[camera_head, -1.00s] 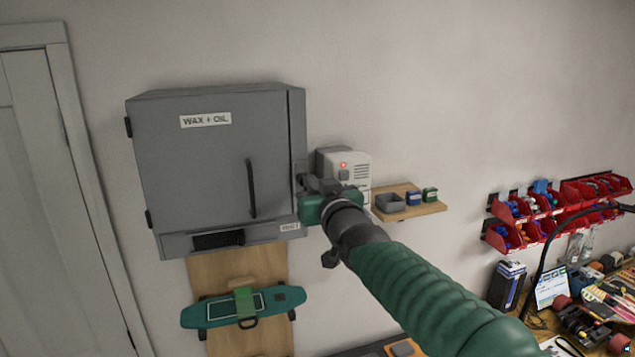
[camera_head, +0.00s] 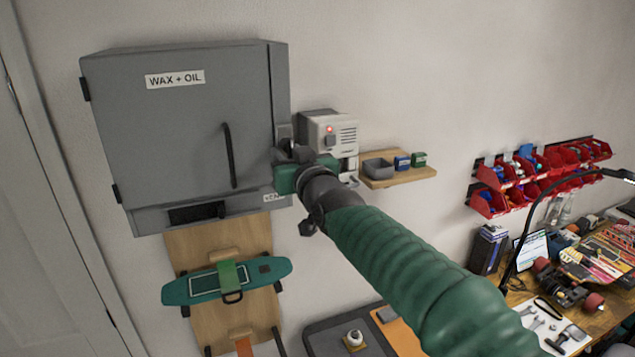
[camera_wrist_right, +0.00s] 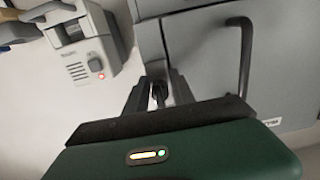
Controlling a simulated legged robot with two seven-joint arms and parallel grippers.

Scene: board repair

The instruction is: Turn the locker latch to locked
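The grey locker (camera_head: 170,130) hangs on the wall with its door closed, a "WAX + OIL" label on the front and a black bar handle (camera_head: 229,155). My right gripper (camera_head: 287,155) is at the locker's right edge and hides most of the latch area in the head view. In the right wrist view, the two fingers of my right gripper (camera_wrist_right: 159,92) stand apart, one on each side of a small dark latch piece (camera_wrist_right: 159,91) by the locker's edge. Whether they touch it is unclear. The latch's angle is hard to make out. My left gripper is not in view.
A pale box with a red light (camera_head: 331,135) is on the wall just right of my gripper. A small wooden shelf (camera_head: 400,178) with small containers is beyond it. A teal skateboard deck (camera_head: 227,281) hangs below the locker. Red bins (camera_head: 540,175) are at right.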

